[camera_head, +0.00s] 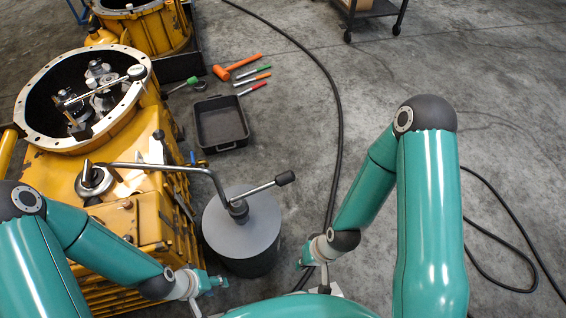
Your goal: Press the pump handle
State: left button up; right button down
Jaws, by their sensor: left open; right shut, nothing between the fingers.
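The pump handle (284,179) is a metal bar with a black grip, sticking out to the right from the pump head. The pump stands on a grey drum (256,246), and its bent metal pipe (180,167) reaches left over the yellow housing. My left gripper (214,282) is open, low and left of the drum's front, apart from the handle. My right gripper (302,260) is shut and empty, right of the drum and nearer to me than the handle. Both grippers are small in view, and their fingertips are hard to make out.
A yellow transmission housing (156,228) with an open round top stands at left, another behind it. A black cable (338,110) runs past the drum. A cart (371,10) stands at the back.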

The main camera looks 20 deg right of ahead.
aim_at(288, 177)
jog(key=u, duration=1.05)
jog(key=k, duration=0.95)
jog(key=z, duration=0.95)
jog(key=i, duration=1)
jog(key=z, duration=0.05)
